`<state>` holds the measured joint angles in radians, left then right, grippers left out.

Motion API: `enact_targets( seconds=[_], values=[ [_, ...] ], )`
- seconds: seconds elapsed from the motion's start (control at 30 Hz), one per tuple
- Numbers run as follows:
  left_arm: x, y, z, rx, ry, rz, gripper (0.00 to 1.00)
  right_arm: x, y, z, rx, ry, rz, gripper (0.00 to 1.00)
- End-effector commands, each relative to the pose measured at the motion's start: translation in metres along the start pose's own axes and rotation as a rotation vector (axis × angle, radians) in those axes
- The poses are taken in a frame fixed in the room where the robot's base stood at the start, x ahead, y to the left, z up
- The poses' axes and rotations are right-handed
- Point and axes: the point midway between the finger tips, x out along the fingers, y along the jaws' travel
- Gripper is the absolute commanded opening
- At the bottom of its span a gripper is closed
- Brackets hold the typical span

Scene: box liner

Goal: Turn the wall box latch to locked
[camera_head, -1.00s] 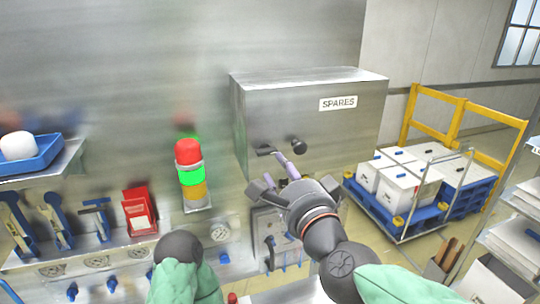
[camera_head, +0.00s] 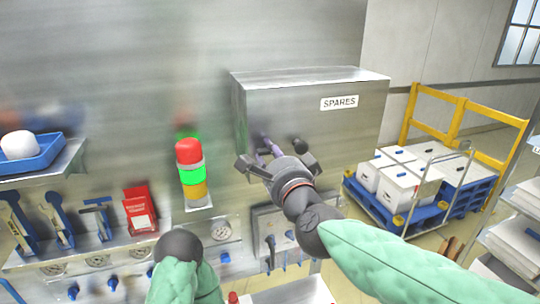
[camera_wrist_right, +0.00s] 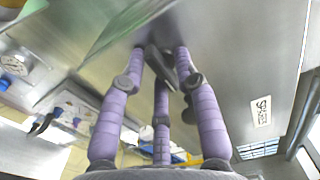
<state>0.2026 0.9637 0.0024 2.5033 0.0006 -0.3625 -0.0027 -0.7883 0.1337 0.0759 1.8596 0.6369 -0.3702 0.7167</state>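The wall box (camera_head: 310,112) is a metal cabinet labelled SPARES on the wall, in the head view's upper middle. My right gripper (camera_head: 266,150) is at its front lower left, largely hiding the latch. In the right wrist view the latch (camera_wrist_right: 161,68) is a dark bar set at a slant. The purple fingers of my right gripper (camera_wrist_right: 160,58) stand apart around it, close to the box face. They look open; contact with the latch is hard to judge.
A dark round knob (camera_head: 299,145) sticks out right of the gripper. A red, green and yellow signal light (camera_head: 191,175) stands left of the box. A blue cart with white boxes (camera_head: 402,190) and a yellow rail (camera_head: 466,111) are at the right.

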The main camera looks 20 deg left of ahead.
Motion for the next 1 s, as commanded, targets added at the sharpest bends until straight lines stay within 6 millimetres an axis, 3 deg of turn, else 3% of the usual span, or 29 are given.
enact_targets(
  seconds=[0.03, 0.07, 0.53, 1.0],
  values=[
    [0.0, 0.0, 0.0, 0.0, 0.0, 0.0, 0.59, 0.0, 0.001, 0.0, 0.0, -0.001, 0.002, 0.07],
    [0.0, 0.0, 0.0, 0.0, 0.0, 0.0, 0.59, 0.0, 0.001, 0.0, 0.0, -0.001, 0.002, 0.0],
    [-0.004, 0.002, 0.0, 0.0, 0.0, 0.0, 0.59, 0.001, 0.004, 0.001, -0.073, -0.002, 0.01, 0.0],
    [-0.024, 0.009, 0.001, 0.0, 0.0, 0.0, 0.59, 0.001, 0.005, -0.001, -0.462, -0.005, 0.015, 0.0]
  ],
)
